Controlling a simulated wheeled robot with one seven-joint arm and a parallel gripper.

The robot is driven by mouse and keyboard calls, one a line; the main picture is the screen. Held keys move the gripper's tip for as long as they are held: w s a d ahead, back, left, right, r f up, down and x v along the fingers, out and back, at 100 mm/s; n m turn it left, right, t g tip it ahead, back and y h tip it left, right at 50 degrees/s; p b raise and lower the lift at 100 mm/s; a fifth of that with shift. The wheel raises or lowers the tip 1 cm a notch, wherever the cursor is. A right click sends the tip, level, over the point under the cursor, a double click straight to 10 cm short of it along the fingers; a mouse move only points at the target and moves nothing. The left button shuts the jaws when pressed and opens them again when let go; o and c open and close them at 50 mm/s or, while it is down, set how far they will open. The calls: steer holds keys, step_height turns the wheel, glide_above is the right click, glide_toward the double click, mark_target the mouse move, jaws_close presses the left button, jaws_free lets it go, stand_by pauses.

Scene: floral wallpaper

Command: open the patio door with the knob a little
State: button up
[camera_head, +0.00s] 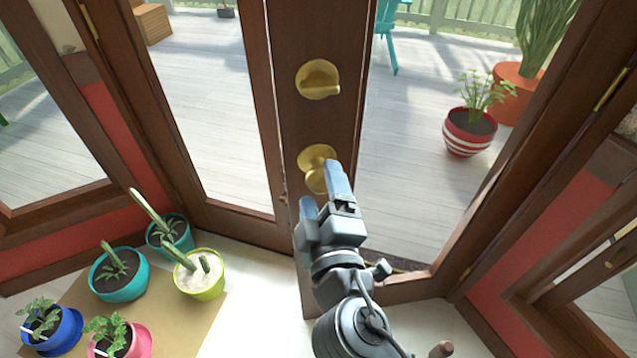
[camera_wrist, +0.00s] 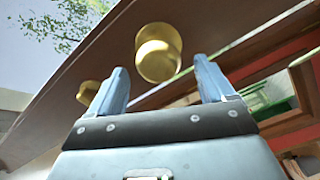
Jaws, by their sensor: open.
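The patio door (camera_head: 325,38) has a dark brown wooden frame around glass. Its lower left corner seems to stand out on the room side of the left panel's bottom rail, so it looks slightly ajar. The round brass knob (camera_head: 316,181) is below a brass turn latch (camera_head: 319,80). My gripper (camera_head: 321,184) is open, with one blue-grey finger on each side of the knob in the head view. In the wrist view the knob (camera_wrist: 158,52) shows between and beyond the fingertips (camera_wrist: 160,65), with gaps on both sides. Contact is not visible.
Several potted plants, including a yellow-green pot (camera_head: 200,287), stand on a tan mat (camera_head: 185,325) at lower left. Red wall (camera_head: 535,240) flanks the door at right. Outside are a deck (camera_head: 420,100) and a red-and-white striped pot (camera_head: 468,135). White floor lies below the door.

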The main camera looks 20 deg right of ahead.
steer(key=s, duration=0.2)
steer(key=s+a+b, duration=0.1)
steer(key=s, duration=0.2)
steer(key=shift+s, duration=0.1)
stand_by(0.3)
steer(key=s+d+f+m+g+y+p, duration=0.1)
steer(key=s+d+f+m+g+y, duration=0.1)
steer(key=s+f, duration=0.35)
steer(key=s+d+f+m+g+y, duration=0.1)
steer(key=s+d+f+y, duration=0.1)
steer(key=s, duration=0.7)
steer(key=s+d+r+m, duration=0.3)
steer(key=s+r+m, duration=0.1)
steer(key=s, duration=0.3)
steer(key=s+d+r+m, duration=0.3)
steer(key=s+r, duration=0.1)
steer(key=s, duration=0.4)
steer(key=shift+d+m+h+p, duration=0.15)
steer(key=shift+m+h+p, duration=0.25)
